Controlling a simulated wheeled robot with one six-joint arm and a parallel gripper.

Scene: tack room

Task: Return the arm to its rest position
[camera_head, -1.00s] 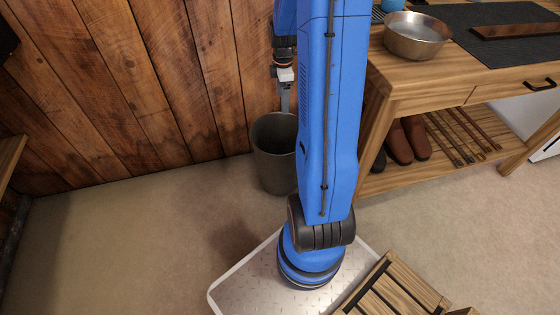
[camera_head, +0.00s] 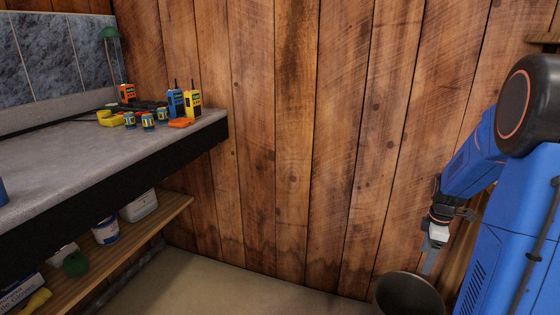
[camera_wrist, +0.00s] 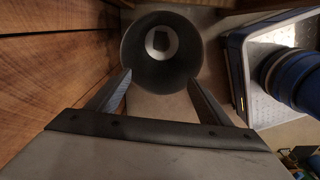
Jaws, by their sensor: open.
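My gripper (camera_head: 431,262) hangs at the right of the head view, pointing down above a grey bin (camera_head: 408,292). In the wrist view my gripper (camera_wrist: 158,84) has its two fingers spread apart with nothing between them. The bin (camera_wrist: 128,50) is below and beyond the fingertips in that view. A pale round thing with a dark centre (camera_wrist: 160,42) shows inside the bin; I cannot tell what it is. My blue arm is bent and fills the right edge of the head view.
A wooden plank wall (camera_head: 300,130) stands close behind the gripper and bin. A grey counter (camera_head: 70,165) at left holds radios, including a yellow one (camera_head: 193,102), and small items. A wooden shelf (camera_head: 160,220) below holds containers. Floor (camera_head: 215,290) between counter and bin is clear.

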